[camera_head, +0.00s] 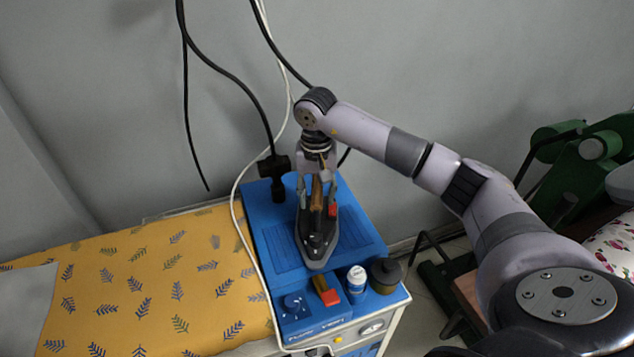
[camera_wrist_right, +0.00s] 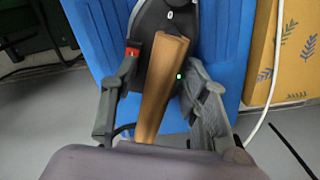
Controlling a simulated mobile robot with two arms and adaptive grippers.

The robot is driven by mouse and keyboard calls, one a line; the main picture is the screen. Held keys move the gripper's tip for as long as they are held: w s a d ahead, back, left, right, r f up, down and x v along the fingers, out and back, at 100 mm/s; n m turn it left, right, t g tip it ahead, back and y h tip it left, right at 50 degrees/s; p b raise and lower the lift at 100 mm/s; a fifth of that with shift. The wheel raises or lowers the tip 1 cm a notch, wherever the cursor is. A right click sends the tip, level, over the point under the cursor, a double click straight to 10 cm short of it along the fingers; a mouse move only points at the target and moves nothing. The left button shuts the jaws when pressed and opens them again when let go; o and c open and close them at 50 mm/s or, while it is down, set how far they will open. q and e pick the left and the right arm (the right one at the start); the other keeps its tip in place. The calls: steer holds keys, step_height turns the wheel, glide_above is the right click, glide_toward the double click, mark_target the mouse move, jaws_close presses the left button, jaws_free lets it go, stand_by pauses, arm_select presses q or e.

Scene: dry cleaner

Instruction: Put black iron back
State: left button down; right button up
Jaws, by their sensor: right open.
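The black iron (camera_head: 317,243) stands on the blue top of the ironing station (camera_head: 362,232), its tip toward the front edge. Its brown wooden handle (camera_head: 317,194) points up between the fingers of my right gripper (camera_head: 317,198). In the right wrist view the handle (camera_wrist_right: 163,85) lies between the two open fingers (camera_wrist_right: 158,105), with a gap on either side. A red switch (camera_wrist_right: 132,50) shows beside the handle. My left gripper is not in view.
A white bottle (camera_head: 357,280), a dark round container (camera_head: 385,274) and a red-ended tool (camera_head: 328,292) stand at the station's front. A yellow patterned ironing board (camera_head: 150,285) lies to the left. Black cables (camera_head: 225,72) hang behind. Green machinery (camera_head: 590,150) stands at the right.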

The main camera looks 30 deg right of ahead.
step_height(320, 180, up, 11)
steer(key=b, duration=0.2)
steer(key=shift+f+b, duration=0.15)
steer(key=shift+b, duration=0.15)
steer(key=shift+r, duration=0.45)
